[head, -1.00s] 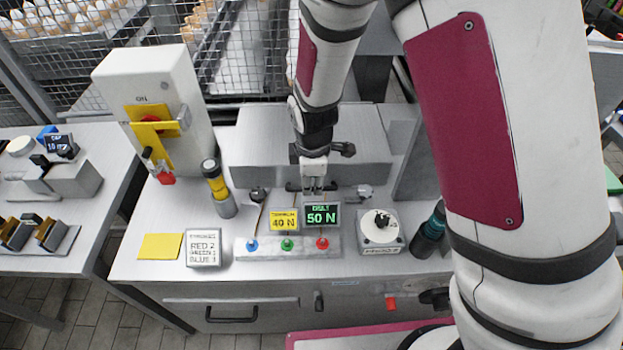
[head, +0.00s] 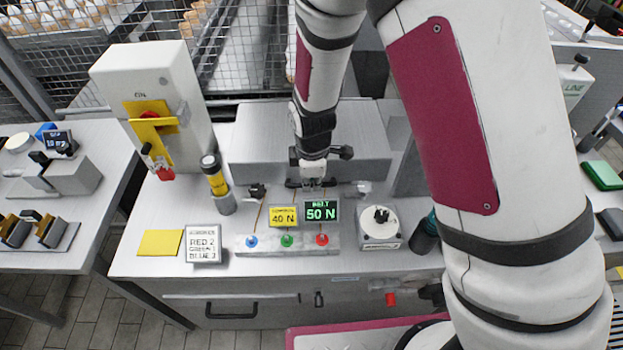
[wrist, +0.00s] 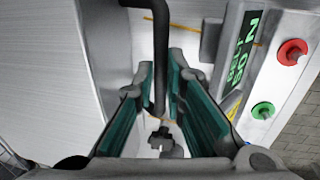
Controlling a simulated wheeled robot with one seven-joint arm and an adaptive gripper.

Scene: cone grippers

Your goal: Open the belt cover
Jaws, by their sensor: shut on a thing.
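The belt cover looks to be the long grey box (head: 250,150) at the back of the bench, its lid down as far as I can see. A dark bar handle (wrist: 159,50) runs along its front in the wrist view. My gripper (head: 312,187) is at the front of the box, just behind the green BELT 50 N display (head: 321,211). In the wrist view, the teal-padded fingers of my gripper (wrist: 160,75) stand on both sides of the bar and are shut on it. The fingertips are partly hidden in the head view.
A yellow 40 N display (head: 284,215) and a strip with blue, green and red buttons (head: 287,241) stand in front of my gripper. A white dial box (head: 380,232) is to the right. A switch cabinet (head: 150,90) and a yellow-black post (head: 215,180) are left.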

